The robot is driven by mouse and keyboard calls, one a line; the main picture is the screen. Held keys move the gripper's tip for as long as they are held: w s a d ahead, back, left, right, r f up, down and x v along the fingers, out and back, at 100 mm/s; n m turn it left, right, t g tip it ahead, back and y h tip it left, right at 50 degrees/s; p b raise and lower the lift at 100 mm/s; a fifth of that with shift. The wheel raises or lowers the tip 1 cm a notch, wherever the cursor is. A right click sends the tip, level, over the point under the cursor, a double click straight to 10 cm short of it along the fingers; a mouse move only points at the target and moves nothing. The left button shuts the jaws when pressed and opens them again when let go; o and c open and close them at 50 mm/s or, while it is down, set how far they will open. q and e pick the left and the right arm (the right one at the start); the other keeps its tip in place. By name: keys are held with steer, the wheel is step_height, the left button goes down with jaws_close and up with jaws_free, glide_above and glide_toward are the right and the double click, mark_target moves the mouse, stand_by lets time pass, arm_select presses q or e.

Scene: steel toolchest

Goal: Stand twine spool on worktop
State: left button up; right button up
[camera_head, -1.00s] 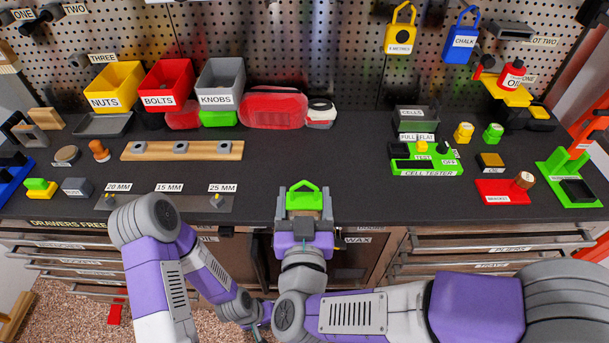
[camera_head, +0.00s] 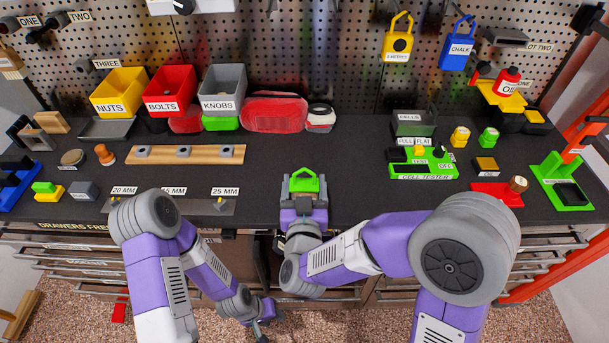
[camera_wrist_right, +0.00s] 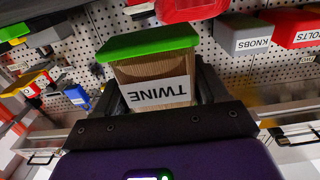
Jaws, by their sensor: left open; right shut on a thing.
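The twine spool (camera_head: 304,182) shows a green end in the head view, over the front part of the dark worktop (camera_head: 375,203). My right gripper (camera_head: 304,190) is shut on it. In the right wrist view the spool (camera_wrist_right: 140,72) has a brown wound body, a green flange and an upside-down TWINE label, with a dark finger on each side. Whether its base touches the worktop cannot be told. My left gripper (camera_head: 262,328) is open and empty, low in front of the drawers, partly cut off by the frame's bottom.
The worktop around the spool is bare. A plate with millimetre labels (camera_head: 190,206) lies to its left, a wooden rail (camera_head: 215,155) behind left. The green cell tester (camera_head: 425,170) stands to the right. Bins, a red case (camera_head: 273,112) and pegboard line the back.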

steer(key=w+f, duration=0.1)
steer(key=w+f+b, duration=0.1)
steer(key=w, duration=0.1)
steer(key=w+f, duration=0.1)
steer(key=w, duration=0.1)
steer(key=shift+r, duration=0.15)
steer(key=shift+f+b, duration=0.35)
steer(key=shift+b, duration=0.15)
steer(key=o, duration=1.2)
